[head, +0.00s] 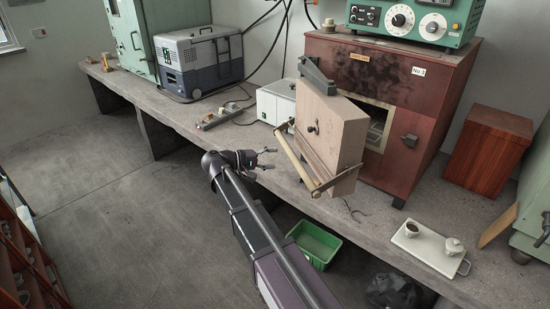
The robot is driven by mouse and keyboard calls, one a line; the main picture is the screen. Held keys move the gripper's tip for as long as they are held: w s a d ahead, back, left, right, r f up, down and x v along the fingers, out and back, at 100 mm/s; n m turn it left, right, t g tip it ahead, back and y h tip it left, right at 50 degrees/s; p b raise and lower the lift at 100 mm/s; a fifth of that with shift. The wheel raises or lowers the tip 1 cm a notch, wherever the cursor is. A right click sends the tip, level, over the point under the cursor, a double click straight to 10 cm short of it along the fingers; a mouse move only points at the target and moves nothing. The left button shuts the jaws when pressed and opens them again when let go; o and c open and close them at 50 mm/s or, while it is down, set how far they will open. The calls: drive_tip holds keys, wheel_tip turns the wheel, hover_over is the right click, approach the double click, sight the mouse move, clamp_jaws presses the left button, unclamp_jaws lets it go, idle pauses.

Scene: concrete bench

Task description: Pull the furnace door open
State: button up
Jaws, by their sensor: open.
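The furnace (440,105) is a reddish-brown box marked "No 3" on the bench. Its thick, pale door (340,128) stands swung out from the front. Part of the chamber opening (376,122) shows behind it, with a rack inside. A long bar handle (298,160) runs across the door's outer face on metal brackets. My gripper (272,159) is open and empty, to the left of the handle and apart from it, by the bench's front edge. The door hides part of the furnace front.
The concrete bench (225,135) holds a white box (273,103) behind the door and a grey-blue case (200,62) farther left. A white tray with cups (424,248) is at right. A green bin (314,244) stands below.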

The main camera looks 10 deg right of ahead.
drive_tip(key=shift+s+p+v, duration=0.2)
drive_tip(key=shift+p+v, duration=0.1)
drive_tip(key=shift+v, duration=1.8)
drive_tip(key=shift+c, duration=0.2)
